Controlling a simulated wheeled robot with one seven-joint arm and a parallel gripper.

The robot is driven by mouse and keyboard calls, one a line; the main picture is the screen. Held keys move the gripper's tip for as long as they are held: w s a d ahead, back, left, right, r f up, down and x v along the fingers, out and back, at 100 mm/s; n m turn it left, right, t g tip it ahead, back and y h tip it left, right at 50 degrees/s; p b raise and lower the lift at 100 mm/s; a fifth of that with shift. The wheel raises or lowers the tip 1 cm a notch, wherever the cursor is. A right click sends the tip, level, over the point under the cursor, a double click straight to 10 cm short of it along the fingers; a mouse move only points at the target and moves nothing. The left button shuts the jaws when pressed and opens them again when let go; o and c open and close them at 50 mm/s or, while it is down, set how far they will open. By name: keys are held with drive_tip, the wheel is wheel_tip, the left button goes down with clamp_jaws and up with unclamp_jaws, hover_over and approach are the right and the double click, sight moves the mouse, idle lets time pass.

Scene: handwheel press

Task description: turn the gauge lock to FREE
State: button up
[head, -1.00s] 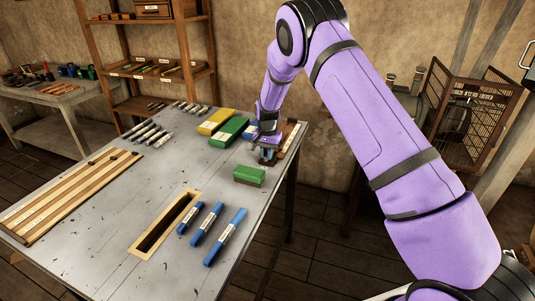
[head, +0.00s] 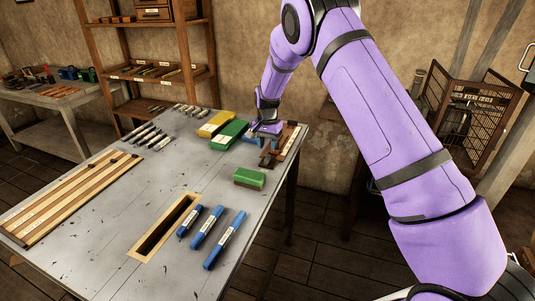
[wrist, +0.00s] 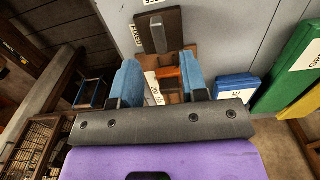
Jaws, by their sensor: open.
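The gauge lock shows in the wrist view as a dark brown plate (wrist: 174,20) with a grey lever (wrist: 157,34) standing lengthwise in the picture. An orange-red block (wrist: 168,78) shows farther down between the fingers. In the head view my gripper (head: 262,141) hovers at the table's far right corner, partly hiding the brown fixture (head: 270,160).
Yellow (head: 216,124) and green (head: 230,134) blocks lie left of my gripper. A smaller green block (head: 249,179) stands nearer, with blue bars (head: 224,239) and a framed slot (head: 163,228) before it. A wire cage (head: 470,110) stands at right, off the table.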

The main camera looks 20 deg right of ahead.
drive_tip(key=shift+r, duration=2.75)
wheel_tip(320, 180, up, 15)
drive_tip(key=n+t, duration=0.1)
drive_tip(key=n, duration=0.1)
hover_over(268, 157)
drive_tip(key=s+d, duration=0.3)
drive_tip(key=s, duration=0.6)
drive_tip(key=s+d+r+n+t, duration=0.1)
drive_tip(key=s+d+r, duration=0.2)
drive_tip(key=s+r, duration=0.8)
drive_tip(key=s+d+n+t, duration=0.2)
drive_tip(key=s+n+t, duration=0.1)
drive_tip(key=s, duration=2.5)
drive_tip(key=shift+s+n, duration=0.2)
drive_tip(key=shift+n, duration=0.5)
